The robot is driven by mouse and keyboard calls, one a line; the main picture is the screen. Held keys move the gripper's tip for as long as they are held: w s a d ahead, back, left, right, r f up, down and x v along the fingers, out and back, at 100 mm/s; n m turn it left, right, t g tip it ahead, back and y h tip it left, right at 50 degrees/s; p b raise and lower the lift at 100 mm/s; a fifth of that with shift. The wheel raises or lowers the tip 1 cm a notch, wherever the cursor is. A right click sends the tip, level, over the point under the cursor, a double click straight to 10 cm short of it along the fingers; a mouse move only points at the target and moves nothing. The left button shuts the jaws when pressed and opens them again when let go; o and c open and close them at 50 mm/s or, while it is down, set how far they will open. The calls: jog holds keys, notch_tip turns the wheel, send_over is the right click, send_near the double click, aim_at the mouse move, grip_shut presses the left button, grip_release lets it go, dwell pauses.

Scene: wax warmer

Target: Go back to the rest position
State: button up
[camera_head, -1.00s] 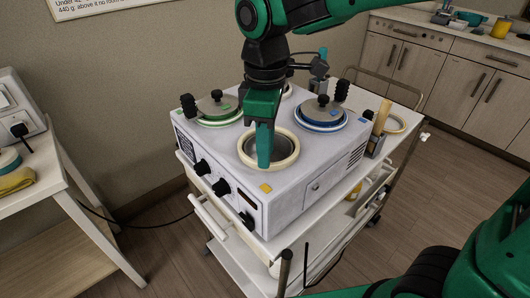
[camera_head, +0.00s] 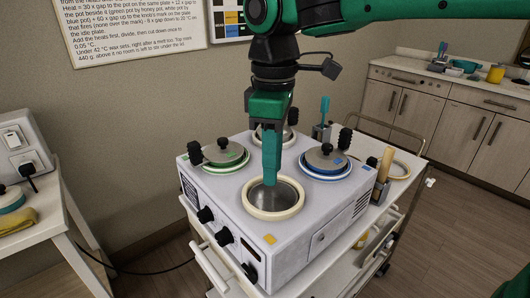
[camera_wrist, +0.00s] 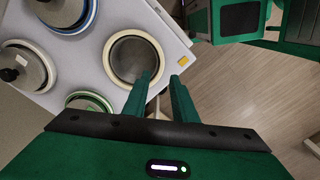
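My gripper (camera_head: 271,182) points down over the open, cream-rimmed well (camera_head: 258,213) at the front of the white wax warmer (camera_head: 296,237). Its fingertips overlap the well's inside in the head view; their exact height there is hard to tell. In the wrist view my gripper's two fingers (camera_wrist: 164,80) stand apart with nothing between them, beside the rim of the same well (camera_wrist: 111,58). The well shows a grey, empty-looking inside.
A green-ringed lidded pot (camera_head: 222,153) and a blue-ringed lidded pot (camera_head: 326,160) flank the arm, with another pot (camera_head: 287,136) behind. A holder with a wooden stick (camera_head: 384,165) stands right. A side table (camera_head: 45,222) is at left; floor is clear at right.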

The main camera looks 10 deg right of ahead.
jog(key=s+d+f+m, duration=0.1)
jog(key=d+f+m, duration=0.3)
jog(key=d, duration=0.6)
jog(key=d+f+m, duration=0.2)
jog(key=d+m, duration=0.4)
jog(key=d, duration=0.4)
jog(key=s+d+f+m, duration=0.4)
jog(key=s+d+m, duration=0.1)
jog(key=s+d, duration=0.1)
jog(key=s+d+f+m, duration=0.4)
jog(key=s+d+m, duration=0.1)
jog(key=s+d, duration=0.2)
jog(key=shift+s+d+f+m, duration=0.25)
jog(key=shift+d+f+m, duration=0.05)
jog(key=shift+d, duration=0.5)
jog(key=shift+w+f, duration=0.2)
jog(key=shift+w, duration=0.45)
jog(key=shift+s, duration=0.1)
